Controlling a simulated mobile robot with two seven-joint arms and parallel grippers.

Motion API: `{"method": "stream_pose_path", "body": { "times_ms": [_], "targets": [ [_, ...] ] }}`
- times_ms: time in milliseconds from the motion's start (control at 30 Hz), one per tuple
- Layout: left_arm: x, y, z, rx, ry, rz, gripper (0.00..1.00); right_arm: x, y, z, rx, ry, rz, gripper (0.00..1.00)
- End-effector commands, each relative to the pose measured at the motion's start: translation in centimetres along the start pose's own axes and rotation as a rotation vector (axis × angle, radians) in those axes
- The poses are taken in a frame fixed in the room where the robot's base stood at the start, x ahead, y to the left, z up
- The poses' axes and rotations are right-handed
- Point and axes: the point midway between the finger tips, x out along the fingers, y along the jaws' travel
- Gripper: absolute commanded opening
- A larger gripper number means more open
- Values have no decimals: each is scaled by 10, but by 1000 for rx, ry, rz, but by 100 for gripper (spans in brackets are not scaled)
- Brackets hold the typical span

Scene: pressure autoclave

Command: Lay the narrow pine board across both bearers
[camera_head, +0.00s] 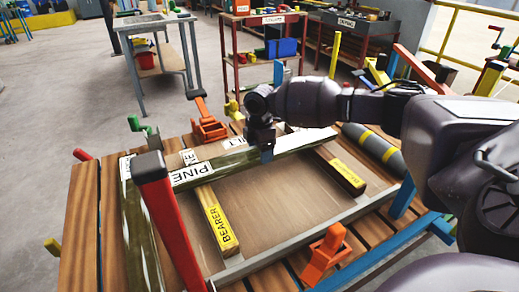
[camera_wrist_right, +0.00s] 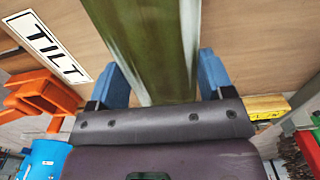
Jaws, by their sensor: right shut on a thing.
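The narrow pine board (camera_head: 225,163), greenish with a white PINE label, lies roughly left to right over the tray. My right gripper (camera_head: 267,152) is shut on it near its middle; the right wrist view shows the board (camera_wrist_right: 150,45) between the blue fingers (camera_wrist_right: 160,82). The left bearer (camera_head: 219,222), with a yellow label, runs under the board's line on the left. The right bearer (camera_head: 343,174) lies near the board's right end. I cannot tell whether the board touches either bearer. My left gripper is not in view.
A red post (camera_head: 165,205) rises at the front left. Orange clamps (camera_head: 328,250) stand at the front and the back (camera_head: 207,125). A grey cylinder (camera_head: 376,148) lies at the right. A TILT label (camera_wrist_right: 47,48) lies beside the board. The tray floor between the bearers is clear.

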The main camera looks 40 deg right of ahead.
Motion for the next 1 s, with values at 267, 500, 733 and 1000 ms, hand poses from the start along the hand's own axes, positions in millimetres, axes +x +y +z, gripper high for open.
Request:
{"method": "stream_pose_path", "body": {
  "times_ms": [267,500,733,1000],
  "targets": [
    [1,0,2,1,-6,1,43,2,0,0,0,0,2,83],
    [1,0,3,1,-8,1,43,2,0,0,0,0,1,100],
    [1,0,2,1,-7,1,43,-3,0,0,0,0,2,100],
    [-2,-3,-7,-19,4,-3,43,-50,1,0,0,2,11,100]
  ]
}}
